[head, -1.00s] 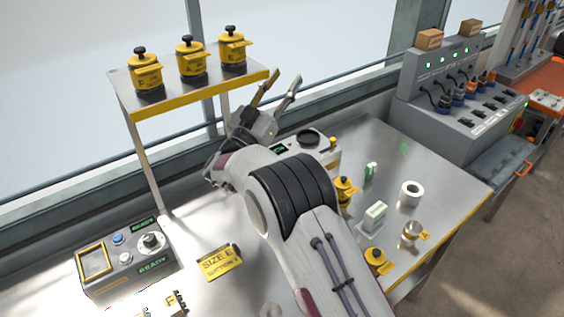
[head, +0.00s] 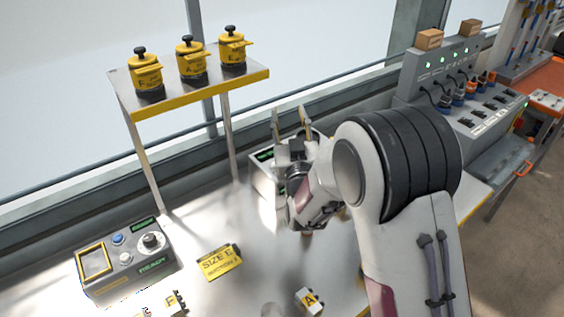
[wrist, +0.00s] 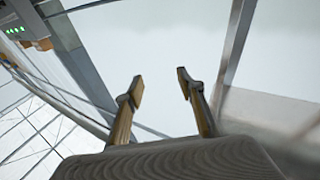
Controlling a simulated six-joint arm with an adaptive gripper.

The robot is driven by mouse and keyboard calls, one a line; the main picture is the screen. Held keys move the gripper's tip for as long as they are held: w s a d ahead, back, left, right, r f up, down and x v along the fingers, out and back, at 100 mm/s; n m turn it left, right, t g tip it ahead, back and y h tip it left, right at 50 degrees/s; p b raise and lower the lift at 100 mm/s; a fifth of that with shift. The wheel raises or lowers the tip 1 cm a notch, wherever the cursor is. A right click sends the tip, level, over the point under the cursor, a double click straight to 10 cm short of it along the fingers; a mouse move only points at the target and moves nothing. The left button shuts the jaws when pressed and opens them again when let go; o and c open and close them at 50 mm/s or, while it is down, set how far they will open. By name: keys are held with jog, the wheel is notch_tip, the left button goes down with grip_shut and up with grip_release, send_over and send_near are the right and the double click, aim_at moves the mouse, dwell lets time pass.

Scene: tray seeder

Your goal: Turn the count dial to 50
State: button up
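A grey control box (head: 118,262) stands at the left of the bench in the head view. It has a round knob dial (head: 151,240), small buttons, a yellow-framed window and green READY displays. Its numbers are too small to read. A second grey box (head: 264,180) with a small green display stands behind my gripper and is mostly hidden by it. I cannot tell which box bears the count dial. My gripper (head: 290,118) points up and away in front of that second box, far from the left box. In the wrist view its fingers (wrist: 160,82) are apart with nothing between them.
A raised shelf (head: 190,95) holds several yellow-and-black canisters. A yellow SIZE E card (head: 219,262) lies on the bench, and a small block marked A (head: 309,300) lies near the front. My arm hides the right part of the bench. A grey machine (head: 450,100) stands beyond.

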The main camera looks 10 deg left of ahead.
jog(key=s+d+f+n+g+y, duration=0.1)
jog(key=s+f+g+y, duration=0.15)
jog(key=s+f, duration=0.3)
notch_tip(320, 180, down, 10)
jog(key=shift+s+d+f, duration=0.15)
jog(key=shift+s, duration=0.05)
dwell(0.7)
jog(key=shift+w+g+h, duration=0.15)
jog(key=shift+g+h, duration=0.1)
jog(key=shift+x, duration=3.7)
grip_shut()
